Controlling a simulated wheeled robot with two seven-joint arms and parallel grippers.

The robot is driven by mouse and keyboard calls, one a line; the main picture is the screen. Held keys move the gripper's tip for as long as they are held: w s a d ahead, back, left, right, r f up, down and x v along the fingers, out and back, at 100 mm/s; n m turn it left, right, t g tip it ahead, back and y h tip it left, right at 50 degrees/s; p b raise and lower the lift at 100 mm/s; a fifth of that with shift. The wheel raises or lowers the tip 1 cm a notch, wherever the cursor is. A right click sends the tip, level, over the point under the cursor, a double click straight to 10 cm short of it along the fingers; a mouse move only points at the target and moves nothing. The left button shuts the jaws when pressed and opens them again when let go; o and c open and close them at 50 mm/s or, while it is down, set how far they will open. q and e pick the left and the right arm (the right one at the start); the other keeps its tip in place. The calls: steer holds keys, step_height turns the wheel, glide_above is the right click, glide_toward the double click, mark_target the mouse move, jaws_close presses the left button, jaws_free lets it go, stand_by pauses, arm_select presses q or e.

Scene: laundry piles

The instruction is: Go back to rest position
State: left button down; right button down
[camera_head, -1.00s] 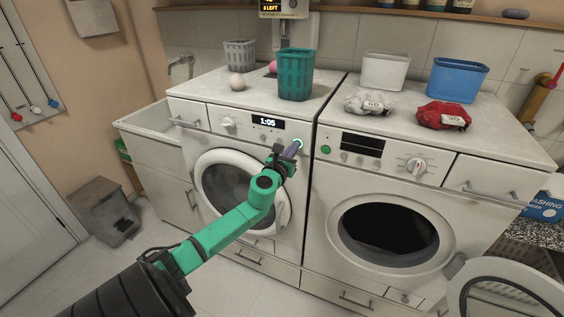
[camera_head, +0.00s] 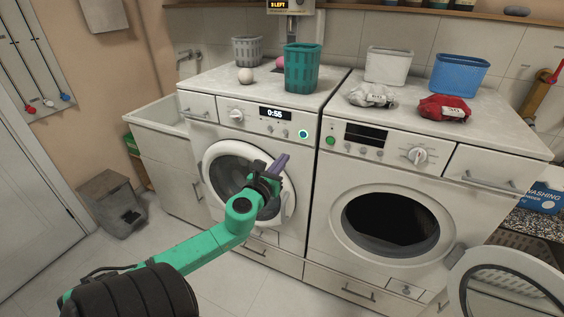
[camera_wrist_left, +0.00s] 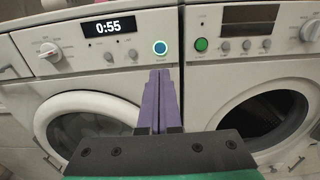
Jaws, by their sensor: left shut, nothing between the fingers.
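My left gripper (camera_head: 280,163) is on the green arm, in front of the left washing machine (camera_head: 247,131). Its purple fingers are shut with nothing between them, as the left wrist view (camera_wrist_left: 159,75) also shows. The fingertips are apart from the machine's lit round button (camera_head: 303,134), which shows just above them in the left wrist view (camera_wrist_left: 160,47). The left machine's display (camera_head: 275,114) reads 0:55 and its round door is closed. My right gripper is not in view.
The right machine (camera_head: 330,200) has its round door (camera_head: 511,290) swung open at the lower right. Baskets, a red bundle (camera_head: 444,107) and a grey bundle (camera_head: 370,95) stand on top. A sink (camera_head: 155,113) and a grey bin (camera_head: 112,203) are left. Floor is clear in front.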

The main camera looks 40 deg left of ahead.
arm_select(q)
steer(key=shift+a+f, duration=0.1)
stand_by(0.3)
steer(key=s+a+f+n+g, duration=0.1)
steer(key=s+f+n+g, duration=0.3)
steer(key=f, duration=0.7)
steer(key=s+a+f+n+g+h, duration=0.15)
steer(key=s+f+n, duration=0.35)
steer(key=f, duration=0.7)
steer(key=s+a+f+n+g+y, duration=0.15)
steer(key=s+f+n+g, duration=0.35)
steer(key=f, duration=0.6)
steer(key=s+d+f+n+g+h, duration=0.5)
steer(key=s+d+f+n, duration=1)
steer(key=s+d+f, duration=0.5)
steer(key=s+f, duration=0.3)
steer(key=s, duration=0.1)
steer(key=shift+d+f+n+h, duration=0.2)
steer(key=shift+n+h, duration=0.2)
